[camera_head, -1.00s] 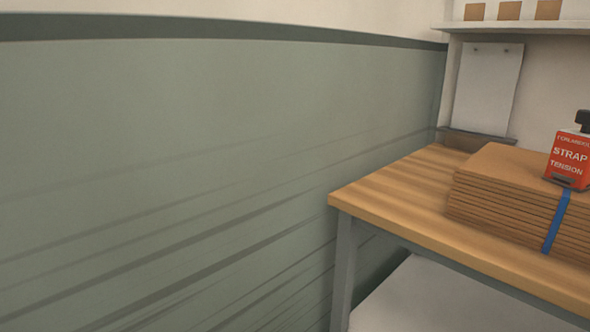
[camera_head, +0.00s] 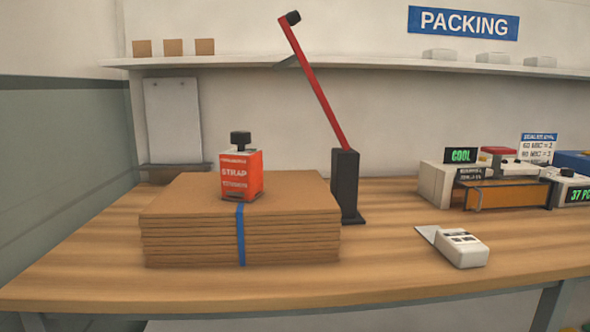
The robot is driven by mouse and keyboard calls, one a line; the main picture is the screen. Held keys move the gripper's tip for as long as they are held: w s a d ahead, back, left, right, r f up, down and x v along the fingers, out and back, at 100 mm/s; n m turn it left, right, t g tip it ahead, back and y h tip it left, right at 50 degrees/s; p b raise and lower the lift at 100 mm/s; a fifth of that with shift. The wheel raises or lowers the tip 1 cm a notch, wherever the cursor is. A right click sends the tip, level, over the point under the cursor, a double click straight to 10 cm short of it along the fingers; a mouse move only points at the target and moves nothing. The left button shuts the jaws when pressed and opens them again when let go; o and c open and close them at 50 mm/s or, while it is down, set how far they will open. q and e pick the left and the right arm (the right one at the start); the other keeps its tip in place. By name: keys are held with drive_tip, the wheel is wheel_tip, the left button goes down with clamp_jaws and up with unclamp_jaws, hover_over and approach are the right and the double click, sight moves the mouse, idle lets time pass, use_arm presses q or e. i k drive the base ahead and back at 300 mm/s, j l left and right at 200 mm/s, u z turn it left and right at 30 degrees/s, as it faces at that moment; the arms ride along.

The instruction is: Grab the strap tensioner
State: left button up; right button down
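The strap tensioner (camera_head: 241,176) is a red-orange box with white lettering and a black knob on top. It stands upright on a stack of flat brown cardboard (camera_head: 190,222), over a blue strap (camera_head: 241,235) that runs down the stack's front. The stack lies on the left part of a wooden table (camera_head: 95,280). Neither of my grippers shows in the head view.
A black post with a red lever (camera_head: 318,88) stands right behind the stack. A white handheld device (camera_head: 462,247) lies on the table's right. Machines with green displays (camera_head: 460,156) stand farther back right. A shelf (camera_head: 350,68) runs along the wall. The front left tabletop is clear.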

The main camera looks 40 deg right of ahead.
sight(242, 172)
drive_tip(key=z, duration=0.85)
